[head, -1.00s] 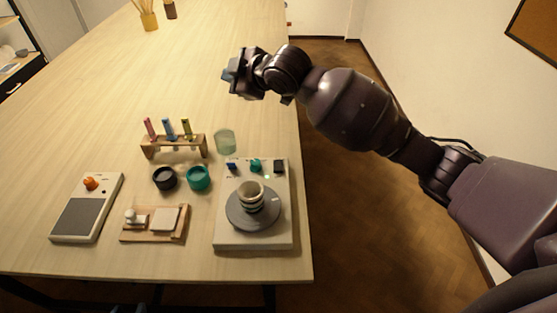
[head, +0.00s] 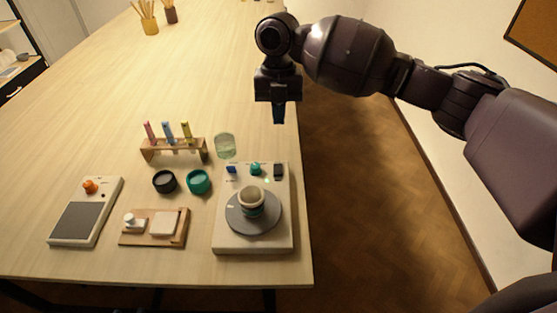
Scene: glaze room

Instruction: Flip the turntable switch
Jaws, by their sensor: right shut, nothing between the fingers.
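The turntable unit (head: 225,243) is a pale box near the table's front right corner. Its grey disc (head: 236,224) bears a small banded cup (head: 252,199). Along its far edge sit a blue control (head: 231,169), a teal knob (head: 256,169) and a dark switch (head: 278,171). A small green light (head: 267,181) glows below the knob. I cannot tell which way the dark switch is tipped. My right gripper (head: 279,119) is shut and empty, fingers pointing down, beyond the dark switch and apart from it. My left gripper is out of view.
A glass jar (head: 225,146) stands just behind the unit. To the left are a wooden rack (head: 174,152) with colored vials, a black pot (head: 164,181), a teal pot (head: 199,181), a wooden board (head: 182,233) and a scale-like device (head: 75,221). The table's middle is clear.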

